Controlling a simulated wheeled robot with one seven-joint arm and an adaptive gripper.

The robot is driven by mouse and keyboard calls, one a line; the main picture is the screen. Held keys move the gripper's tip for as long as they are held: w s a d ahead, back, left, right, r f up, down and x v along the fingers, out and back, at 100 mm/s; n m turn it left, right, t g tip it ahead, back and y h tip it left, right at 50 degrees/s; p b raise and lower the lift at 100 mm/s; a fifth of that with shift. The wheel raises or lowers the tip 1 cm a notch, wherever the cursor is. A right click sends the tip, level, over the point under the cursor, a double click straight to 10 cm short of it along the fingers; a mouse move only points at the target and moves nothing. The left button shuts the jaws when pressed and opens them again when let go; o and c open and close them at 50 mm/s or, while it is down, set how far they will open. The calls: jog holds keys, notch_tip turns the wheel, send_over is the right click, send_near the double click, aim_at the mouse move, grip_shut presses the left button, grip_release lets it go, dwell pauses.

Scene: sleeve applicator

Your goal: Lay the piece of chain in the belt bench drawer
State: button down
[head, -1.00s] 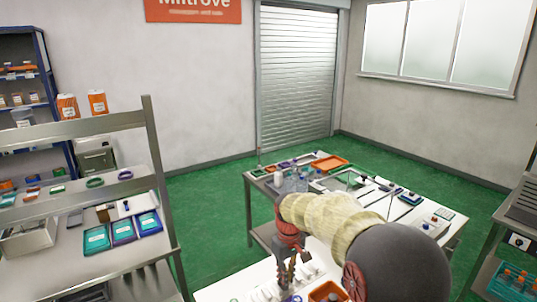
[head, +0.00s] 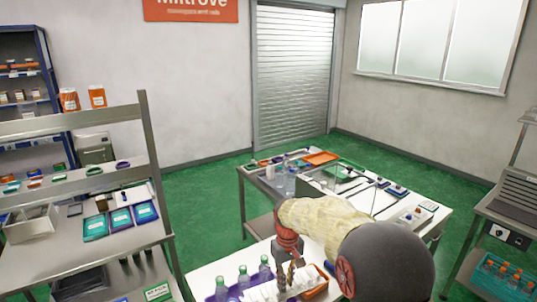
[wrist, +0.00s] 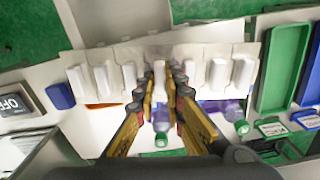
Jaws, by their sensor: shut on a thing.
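My gripper (wrist: 158,95) is shut on a pale, wide piece with a row of upright white tabs, which appears to be the piece of chain (wrist: 215,72). One tab sits between the fingertips in the wrist view. In the head view, the chain (head: 268,289) hangs below my gripper (head: 288,272), above a purple tray and an orange tray; the gap is unclear. I cannot make out the belt bench drawer in either view.
Green-capped bottles (head: 244,278) stand in the purple tray on the near table. A crowded table (head: 420,235) lies beyond. A grey bench (head: 505,205) stands right, shelving (head: 80,190) left. Green floor (head: 205,225) is clear between.

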jog(key=s+d+f+m+b, duration=0.2)
jog(key=s+d+f, duration=0.3)
jog(key=f, duration=0.5)
jog(key=s+d+f+m+b, duration=0.3)
jog(key=s+d+f+b, duration=0.1)
jog(key=d+f, duration=0.5)
jog(key=shift+s+f, duration=0.4)
